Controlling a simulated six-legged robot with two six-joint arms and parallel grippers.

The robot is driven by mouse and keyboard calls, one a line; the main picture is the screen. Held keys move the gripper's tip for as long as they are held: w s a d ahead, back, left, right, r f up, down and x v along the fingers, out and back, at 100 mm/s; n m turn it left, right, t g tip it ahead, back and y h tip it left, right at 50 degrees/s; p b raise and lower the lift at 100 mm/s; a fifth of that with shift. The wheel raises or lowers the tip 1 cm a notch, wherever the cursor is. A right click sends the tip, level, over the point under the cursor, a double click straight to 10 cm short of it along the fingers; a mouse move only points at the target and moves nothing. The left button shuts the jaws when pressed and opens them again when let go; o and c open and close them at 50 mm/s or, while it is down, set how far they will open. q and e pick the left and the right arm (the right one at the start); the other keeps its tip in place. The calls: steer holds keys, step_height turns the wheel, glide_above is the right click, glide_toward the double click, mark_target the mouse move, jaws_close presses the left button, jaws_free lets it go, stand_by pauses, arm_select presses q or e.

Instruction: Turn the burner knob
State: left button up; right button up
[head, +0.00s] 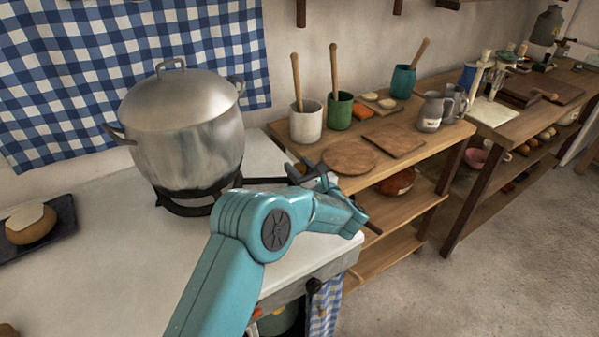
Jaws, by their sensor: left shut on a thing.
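My left gripper (318,176) is at the back right edge of the white stove top, right of the pot. It is shut on a dark thin thing, mostly hidden by the jaws and my blue wrist, so I cannot tell what it is. A dark round knob (314,285) shows on the stove front, below and apart from the gripper. A large steel pot (187,130) with a lid stands on a dark burner ring (182,205). My right gripper is not in view.
A dark tray (62,240) with a round loaf lies at the left. A checked towel (324,305) hangs on the stove front. A wooden shelf (455,132) with crocks, boards and jugs stands to the right. The stove top's front is clear.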

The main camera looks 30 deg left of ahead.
arm_select(q)
steer(key=shift+f+n+g+y+b, duration=0.1)
steer(key=shift+n+g+y+b, duration=0.35)
steer(key=shift+n+g, duration=0.4)
steer(key=shift+n+g+y, duration=0.75)
steer(key=shift+n+g, duration=0.5)
steer(key=shift+g, duration=0.9)
steer(key=o, duration=1)
steer(key=shift+a, duration=0.1)
steer(key=shift+c, duration=0.2)
steer(key=s+d+b, duration=0.1)
steer(key=s+d, duration=0.1)
steer(key=d, duration=1.4)
steer(key=shift+s, duration=0.35)
steer(key=shift+d+r, duration=0.1)
steer(key=shift+r, duration=0.1)
